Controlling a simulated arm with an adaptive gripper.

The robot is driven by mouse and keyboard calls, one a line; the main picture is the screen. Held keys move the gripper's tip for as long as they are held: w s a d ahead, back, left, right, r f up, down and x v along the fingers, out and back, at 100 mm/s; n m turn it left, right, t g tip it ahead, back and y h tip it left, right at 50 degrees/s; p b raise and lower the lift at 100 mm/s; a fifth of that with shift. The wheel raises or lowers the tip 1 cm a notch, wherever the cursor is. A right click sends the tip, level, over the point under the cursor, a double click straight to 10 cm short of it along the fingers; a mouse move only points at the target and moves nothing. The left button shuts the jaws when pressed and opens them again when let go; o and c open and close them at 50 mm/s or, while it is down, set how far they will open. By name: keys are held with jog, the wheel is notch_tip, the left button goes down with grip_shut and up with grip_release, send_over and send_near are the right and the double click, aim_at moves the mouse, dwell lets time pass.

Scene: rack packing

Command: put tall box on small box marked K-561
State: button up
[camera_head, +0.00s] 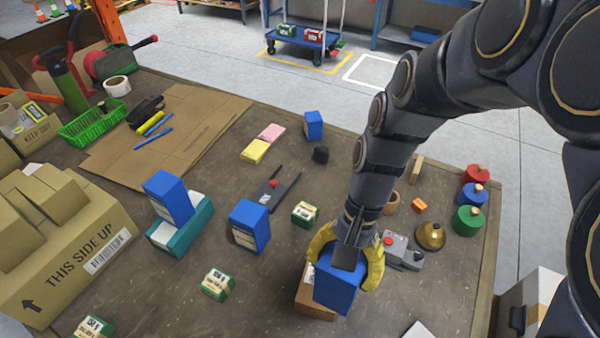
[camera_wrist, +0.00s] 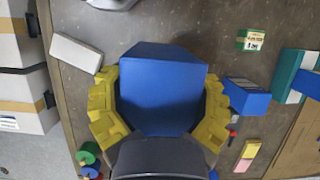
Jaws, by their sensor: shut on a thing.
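My gripper (camera_head: 346,266), with yellow fingers, is shut on a tall blue box (camera_head: 336,290) at the front middle of the table. In the wrist view the blue box (camera_wrist: 160,90) sits between both yellow fingers. A brown carton (camera_head: 309,300) shows below and left of the held box; I cannot tell whether they touch. Small green-and-white labelled boxes stand on the table: one in the middle (camera_head: 305,213), one nearer the front (camera_head: 217,284), one at the front left (camera_head: 95,328). Their print is too small to read as K-561.
Another blue box (camera_head: 249,226) stands left of my gripper. A further blue box (camera_head: 168,195) rests on a teal-and-white box (camera_head: 188,233). A grey device (camera_head: 401,251) and a brass bell (camera_head: 430,236) are close on the right. Large cartons (camera_head: 65,262) fill the left.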

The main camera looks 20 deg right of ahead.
jog(key=w, duration=0.1)
jog(key=w+f, duration=0.1)
jog(key=w, duration=0.1)
jog(key=shift+w+d+f, duration=0.2)
jog(key=shift+w+f, duration=0.05)
jog(key=shift+f, duration=0.1)
jog(key=w+f, duration=0.4)
jog(key=f, duration=0.4)
jog(key=shift+w+d+f, duration=0.25)
jog(key=shift+d+f, duration=0.05)
jog(key=shift+d, duration=0.05)
jog(key=o, duration=1.1)
jog(key=shift+f, duration=0.15)
jog(key=shift+o, duration=0.2)
